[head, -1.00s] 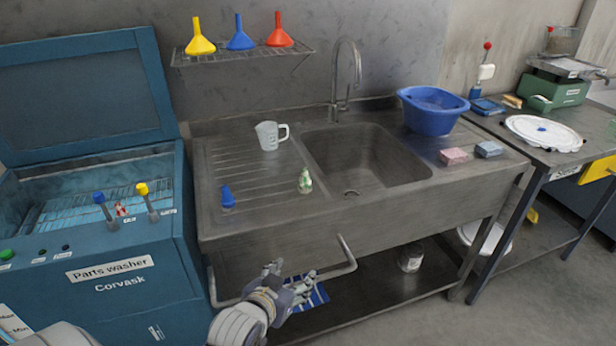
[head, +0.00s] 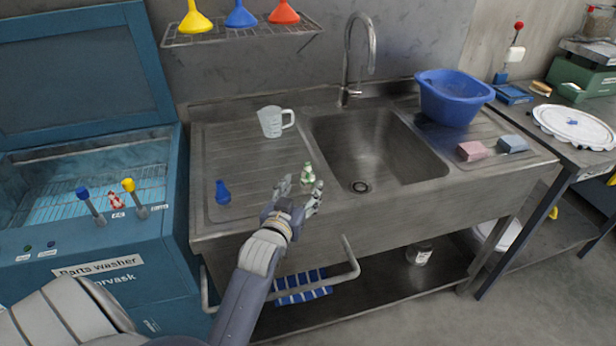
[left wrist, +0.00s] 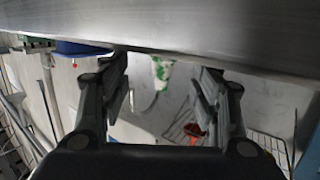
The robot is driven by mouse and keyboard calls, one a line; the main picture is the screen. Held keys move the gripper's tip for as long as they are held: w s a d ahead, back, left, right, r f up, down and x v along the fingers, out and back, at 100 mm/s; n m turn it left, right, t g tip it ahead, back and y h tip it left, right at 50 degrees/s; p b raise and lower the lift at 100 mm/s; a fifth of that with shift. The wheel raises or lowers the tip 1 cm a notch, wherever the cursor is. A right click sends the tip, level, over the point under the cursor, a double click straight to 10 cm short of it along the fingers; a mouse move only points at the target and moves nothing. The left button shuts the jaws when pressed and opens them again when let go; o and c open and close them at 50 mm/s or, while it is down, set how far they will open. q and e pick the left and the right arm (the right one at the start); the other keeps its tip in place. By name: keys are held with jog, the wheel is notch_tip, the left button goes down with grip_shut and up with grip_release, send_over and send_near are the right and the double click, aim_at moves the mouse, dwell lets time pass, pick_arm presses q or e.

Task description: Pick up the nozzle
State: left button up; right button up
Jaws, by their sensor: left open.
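A small white-and-green piece (head: 308,176) stands on the steel drainboard near its front edge, left of the sink bowl. A small blue cone-shaped piece (head: 222,192) stands farther left on the same board. I cannot tell for sure which of them is the nozzle. My left gripper (head: 300,190) is open at the front edge of the board, its fingers just before the white-and-green piece. In the left wrist view that piece (left wrist: 161,72) shows between the open fingers (left wrist: 164,95), apart from both, partly cut off by the steel edge. My right gripper is not in view.
A clear measuring jug (head: 271,122) stands behind on the drainboard. The sink bowl (head: 370,150) is to the right, with a blue basin (head: 450,98) and two sponges (head: 472,151) beyond. A blue parts washer (head: 130,262) stands at the left. A towel (head: 301,287) hangs on the front rail.

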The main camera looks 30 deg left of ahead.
aim_at(306, 181)
pick_arm(q)
jog(key=x, duration=0.4)
jog(key=shift+a+f+p, duration=0.1)
jog(key=shift+a+p, duration=0.15)
jog(key=shift+p, duration=0.15)
jog(key=shift+w+a+f, duration=0.1)
jog(key=shift+w+f, duration=0.1)
jog(key=shift+w, duration=0.35)
jog(key=shift+s, duration=0.1)
jog(key=c, duration=1.2)
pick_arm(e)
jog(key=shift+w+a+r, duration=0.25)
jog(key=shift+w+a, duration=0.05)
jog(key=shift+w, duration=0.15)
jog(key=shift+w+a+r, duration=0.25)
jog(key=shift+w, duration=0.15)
